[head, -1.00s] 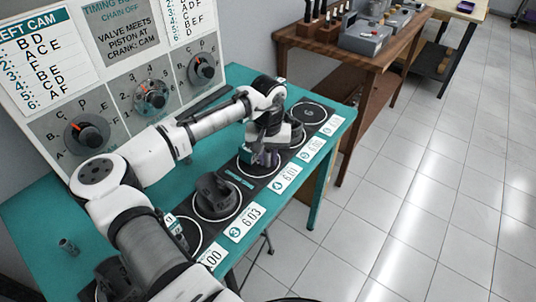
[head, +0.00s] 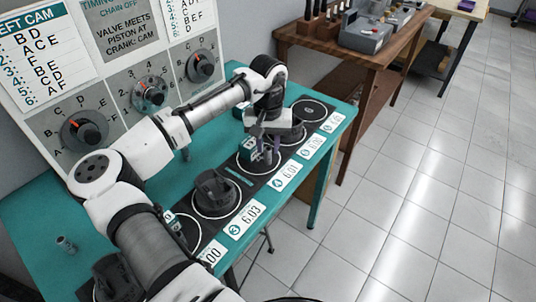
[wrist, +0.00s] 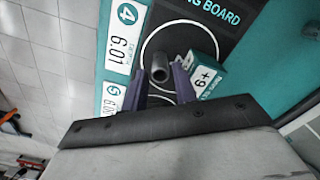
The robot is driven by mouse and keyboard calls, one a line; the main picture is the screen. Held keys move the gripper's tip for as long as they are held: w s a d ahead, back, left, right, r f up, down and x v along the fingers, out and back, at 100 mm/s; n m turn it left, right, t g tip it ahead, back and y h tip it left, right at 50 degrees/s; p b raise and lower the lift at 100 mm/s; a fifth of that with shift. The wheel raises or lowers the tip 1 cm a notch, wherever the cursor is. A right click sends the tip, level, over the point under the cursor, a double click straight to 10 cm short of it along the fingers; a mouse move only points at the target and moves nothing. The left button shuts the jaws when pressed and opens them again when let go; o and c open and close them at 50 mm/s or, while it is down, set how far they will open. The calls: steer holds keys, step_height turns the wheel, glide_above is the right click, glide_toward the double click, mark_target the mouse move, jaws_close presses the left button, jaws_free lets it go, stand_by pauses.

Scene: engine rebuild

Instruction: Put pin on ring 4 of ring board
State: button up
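The pin (wrist: 160,68) is a short dark grey hollow cylinder. In the wrist view it appears to stand upright inside the white circle of ring 4 (wrist: 146,46), beside the card marked 4 and 6.01 (wrist: 123,37). In the head view my gripper (head: 269,138) is above ring 4 and hides much of the pin.
The black ring board (head: 246,199) runs along the teal table's (head: 152,196) front edge. A dark part (head: 215,190) sits on the ring marked 6.03. A dial panel (head: 115,95) is behind.

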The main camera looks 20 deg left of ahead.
mark_target(267, 149)
step_height(267, 149, up, 8)
steer(key=b, duration=0.1)
steer(key=shift+r, duration=0.2)
steer(key=shift+a, duration=0.1)
